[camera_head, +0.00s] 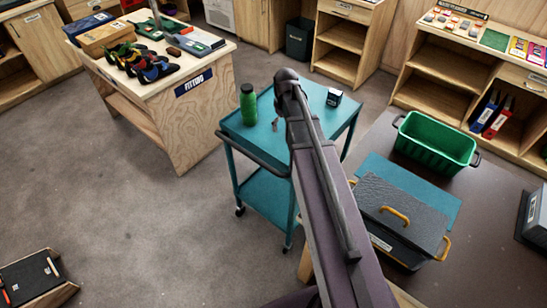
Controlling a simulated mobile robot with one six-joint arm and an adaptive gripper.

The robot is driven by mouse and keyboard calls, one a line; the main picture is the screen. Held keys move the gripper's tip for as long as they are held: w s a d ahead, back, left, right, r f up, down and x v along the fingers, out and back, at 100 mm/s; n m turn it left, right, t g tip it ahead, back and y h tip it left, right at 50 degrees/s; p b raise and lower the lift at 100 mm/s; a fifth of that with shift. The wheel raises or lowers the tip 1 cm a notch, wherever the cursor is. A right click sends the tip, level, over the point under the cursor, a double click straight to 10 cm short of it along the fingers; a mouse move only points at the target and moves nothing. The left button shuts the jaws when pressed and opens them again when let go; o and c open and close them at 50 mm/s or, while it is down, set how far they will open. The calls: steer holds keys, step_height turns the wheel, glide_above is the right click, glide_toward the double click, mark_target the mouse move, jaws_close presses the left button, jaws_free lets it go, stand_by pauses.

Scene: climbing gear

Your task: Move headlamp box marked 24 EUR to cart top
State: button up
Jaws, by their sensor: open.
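The teal cart top (258,130) stands near the middle of the head view. A small dark box (334,97) with a pale top edge stands upright toward its far right corner; I cannot read any price on it, so I cannot tell whether it is the headlamp box marked 24 EUR. My arm crosses the picture from the bottom to above the cart and hides part of the cart top. I cannot make out my gripper's fingers; they seem hidden behind the arm.
A green bottle (248,104) stands at the cart's left edge. A small dark item (275,123) lies beside my arm. A green crate (436,138) and a grey-lidded bin (404,210) stand right.

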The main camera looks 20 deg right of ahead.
steer(key=s+a+m, duration=0.2)
steer(key=s+a, duration=0.2)
steer(key=s, duration=0.3)
steer(key=s+a+m, duration=0.2)
steer(key=s+a, duration=0.3)
steer(key=s, duration=0.3)
stand_by(0.8)
